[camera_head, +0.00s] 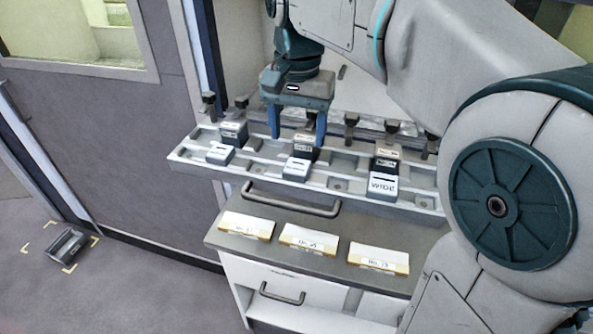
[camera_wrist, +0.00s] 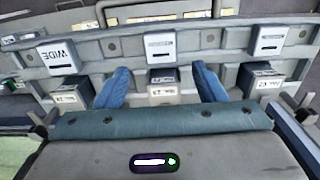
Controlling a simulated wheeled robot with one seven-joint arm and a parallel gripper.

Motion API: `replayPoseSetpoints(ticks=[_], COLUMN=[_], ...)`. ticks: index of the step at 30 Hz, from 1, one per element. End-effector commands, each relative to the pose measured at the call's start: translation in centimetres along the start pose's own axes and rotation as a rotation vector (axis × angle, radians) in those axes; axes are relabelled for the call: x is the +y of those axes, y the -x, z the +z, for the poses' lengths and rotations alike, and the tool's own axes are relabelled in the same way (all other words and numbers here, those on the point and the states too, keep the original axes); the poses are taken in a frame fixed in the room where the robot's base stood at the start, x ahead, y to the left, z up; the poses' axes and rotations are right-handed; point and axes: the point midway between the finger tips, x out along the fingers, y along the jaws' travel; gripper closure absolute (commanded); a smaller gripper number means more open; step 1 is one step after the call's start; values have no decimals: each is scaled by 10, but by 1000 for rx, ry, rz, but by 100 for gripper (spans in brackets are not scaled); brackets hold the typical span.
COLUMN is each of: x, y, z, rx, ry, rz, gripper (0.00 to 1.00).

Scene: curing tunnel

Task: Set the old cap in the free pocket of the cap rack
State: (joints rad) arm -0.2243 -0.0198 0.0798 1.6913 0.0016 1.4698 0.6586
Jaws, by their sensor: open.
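The cap rack (camera_head: 335,185) is a long grey tray with pockets, holding several caps in two rows. My gripper (camera_head: 297,141) is open over its middle, with its blue fingers pointing down. In the wrist view the fingers (camera_wrist: 160,68) stand either side of a dark cap with a pale label (camera_wrist: 163,88), with gaps on both sides. The same middle cap (camera_head: 304,153) is partly hidden in the head view. A light grey cap (camera_head: 296,169) sits in front of it. I cannot tell which cap is the old one, nor whether the fingertips touch the rack.
A cap marked WIDE (camera_head: 383,186) sits at the right front, with a dark cap (camera_head: 387,158) behind it. Another pair (camera_head: 232,134) stands at the left. Three labelled cards (camera_head: 309,239) lie on the cabinet top below. A grey object (camera_head: 66,246) lies within yellow floor marks.

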Motion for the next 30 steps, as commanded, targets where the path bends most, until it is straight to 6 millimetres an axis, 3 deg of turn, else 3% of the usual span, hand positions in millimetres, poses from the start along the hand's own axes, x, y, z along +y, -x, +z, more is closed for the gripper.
replayPoseSetpoints(ticks=[3,15,26,30], x=[0,-2,-2,-2], y=[-23,-72,-76,-76], z=[0,2,2,2], rx=[0,0,0,0], ry=[2,6,7,7], rz=[0,0,0,0], gripper=[36,36,36,52])
